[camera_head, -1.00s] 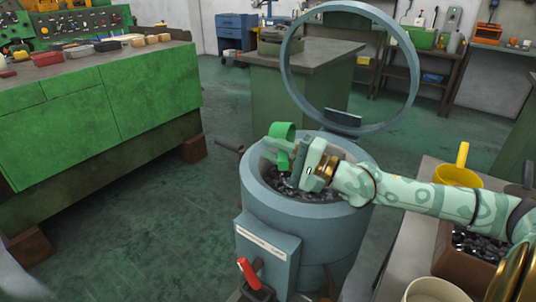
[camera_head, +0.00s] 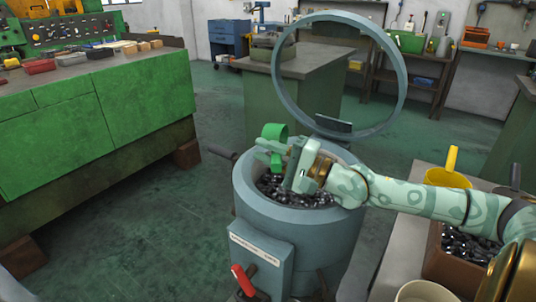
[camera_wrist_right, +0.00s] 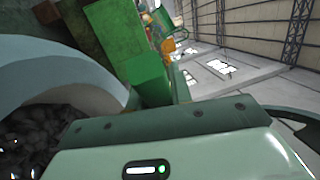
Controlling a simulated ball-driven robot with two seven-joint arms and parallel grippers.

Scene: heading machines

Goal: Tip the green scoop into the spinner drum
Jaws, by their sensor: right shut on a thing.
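The green scoop (camera_head: 275,131) is in my right gripper (camera_head: 276,153), over the mouth of the spinner drum. It is tilted; its inside is hidden, so I cannot tell what it holds. In the right wrist view a green part of the scoop (camera_wrist_right: 150,78) stands just beyond the gripper body. The spinner drum (camera_head: 290,213) is a blue-grey open tub with a thick rim, holding many dark shiny metal pieces (camera_head: 318,197). Its rim also shows in the right wrist view (camera_wrist_right: 60,72). My left gripper is out of view.
The drum's ring-shaped lid (camera_head: 396,75) stands raised behind it. A red-handled lever (camera_head: 243,280) is at its front. A green bench (camera_head: 80,125) stands left.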

